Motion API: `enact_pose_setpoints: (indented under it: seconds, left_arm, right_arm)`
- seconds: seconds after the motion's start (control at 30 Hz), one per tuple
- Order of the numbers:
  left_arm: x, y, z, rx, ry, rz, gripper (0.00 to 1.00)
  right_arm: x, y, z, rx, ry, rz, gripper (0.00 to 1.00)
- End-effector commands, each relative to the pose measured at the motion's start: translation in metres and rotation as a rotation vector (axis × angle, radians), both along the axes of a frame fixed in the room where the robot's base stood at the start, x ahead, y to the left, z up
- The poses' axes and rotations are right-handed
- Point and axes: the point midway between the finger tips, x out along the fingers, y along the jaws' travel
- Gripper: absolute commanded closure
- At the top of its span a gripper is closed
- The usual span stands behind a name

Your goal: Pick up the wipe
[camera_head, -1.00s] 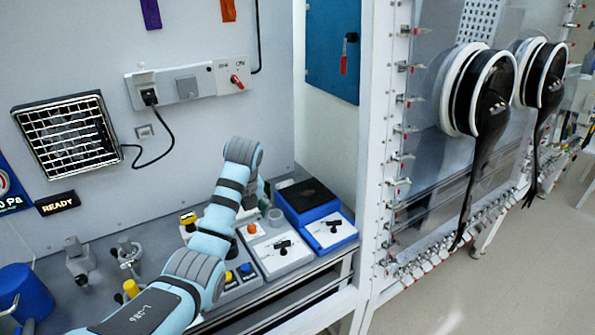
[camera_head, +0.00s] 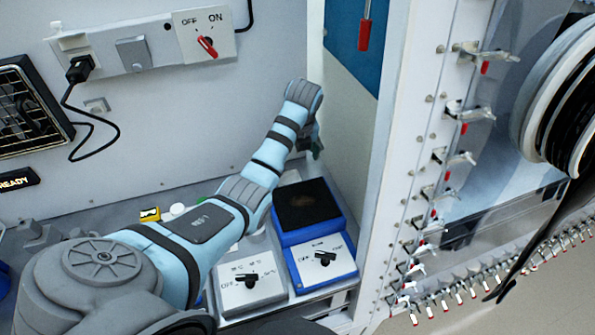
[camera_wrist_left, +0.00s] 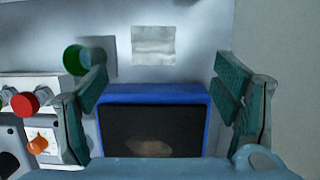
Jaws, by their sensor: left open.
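The wipe (camera_wrist_left: 153,46) looks like a pale, slightly creased square in the left wrist view, lying flat on the grey surface beyond the blue unit. My left gripper (camera_head: 313,142) is at the far end of my arm, near the back of the blue unit and close to the wall corner. In the left wrist view this gripper (camera_wrist_left: 160,82) is open and empty, its teal fingers wide apart. The wipe shows ahead of the gap between them, apart from both. My right gripper is not in view.
The blue unit (camera_head: 284,238) with a dark top stands below the gripper. A white control box (camera_head: 250,292) is beside it. A green-ended cylinder (camera_wrist_left: 74,60) and a red knob (camera_wrist_left: 25,104) are left of the gripper in the wrist view. A white frame post (camera_head: 398,150) rises to the right.

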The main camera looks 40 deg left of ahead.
Motion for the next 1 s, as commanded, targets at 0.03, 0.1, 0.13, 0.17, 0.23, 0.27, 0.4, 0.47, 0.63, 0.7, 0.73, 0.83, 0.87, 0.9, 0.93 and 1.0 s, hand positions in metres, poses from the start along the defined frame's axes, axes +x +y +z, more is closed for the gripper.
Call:
enact_pose_setpoints:
  seconds: [0.03, 0.1, 0.13, 0.17, 0.23, 0.27, 0.4, 0.47, 0.63, 0.7, 0.73, 0.83, 0.87, 0.9, 0.93, 1.0]
  left_arm:
    - [0.001, 0.003, -0.015, -0.001, 0.004, 0.0, 0.18]
    - [0.006, 0.006, -0.034, -0.002, 0.006, -0.002, 0.18]
    - [0.009, 0.007, -0.041, -0.001, 0.007, -0.003, 0.18]
    - [0.012, 0.008, -0.047, -0.002, 0.008, -0.004, 0.18]
    - [0.016, 0.01, -0.056, -0.002, 0.008, -0.005, 0.18]
    - [0.017, 0.011, -0.06, -0.003, 0.009, -0.004, 0.18]
    - [0.022, 0.02, -0.084, -0.002, 0.01, -0.002, 0.18]
    - [0.023, 0.024, -0.096, -0.002, 0.009, -0.001, 0.18]
    - [0.025, 0.029, -0.11, -0.001, 0.009, 0.0, 0.18]
    - [0.025, 0.029, -0.108, 0.0, 0.008, -0.001, 0.18]
    - [0.025, 0.029, -0.108, 0.0, 0.008, -0.001, 0.18]
    - [0.025, 0.029, -0.108, 0.0, 0.009, -0.002, 0.28]
    - [0.025, 0.029, -0.108, -0.001, 0.009, -0.002, 0.33]
    - [0.025, 0.028, -0.107, -0.001, 0.009, -0.002, 0.39]
    - [0.025, 0.028, -0.107, -0.001, 0.009, -0.002, 0.44]
    - [0.025, 0.028, -0.107, -0.001, 0.009, -0.002, 0.55]
  right_arm:
    - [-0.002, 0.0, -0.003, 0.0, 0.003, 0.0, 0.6]
    - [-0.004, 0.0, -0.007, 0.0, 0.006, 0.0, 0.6]
    - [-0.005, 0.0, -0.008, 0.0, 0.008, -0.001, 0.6]
    - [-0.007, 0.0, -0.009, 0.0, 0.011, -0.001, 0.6]
    - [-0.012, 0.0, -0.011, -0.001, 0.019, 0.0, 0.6]
    - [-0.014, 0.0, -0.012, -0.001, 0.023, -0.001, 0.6]
    - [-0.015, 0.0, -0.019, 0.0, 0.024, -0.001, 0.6]
    - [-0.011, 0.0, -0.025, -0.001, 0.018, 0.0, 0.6]
    - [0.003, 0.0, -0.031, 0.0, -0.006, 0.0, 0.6]
    - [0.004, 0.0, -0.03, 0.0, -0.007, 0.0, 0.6]
    - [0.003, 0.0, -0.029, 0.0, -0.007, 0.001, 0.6]
    - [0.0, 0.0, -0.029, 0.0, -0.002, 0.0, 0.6]
    - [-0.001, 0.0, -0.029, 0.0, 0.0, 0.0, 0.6]
    - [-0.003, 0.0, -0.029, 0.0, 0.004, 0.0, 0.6]
    - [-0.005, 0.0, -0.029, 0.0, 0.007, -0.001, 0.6]
    - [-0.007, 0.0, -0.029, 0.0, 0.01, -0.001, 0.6]
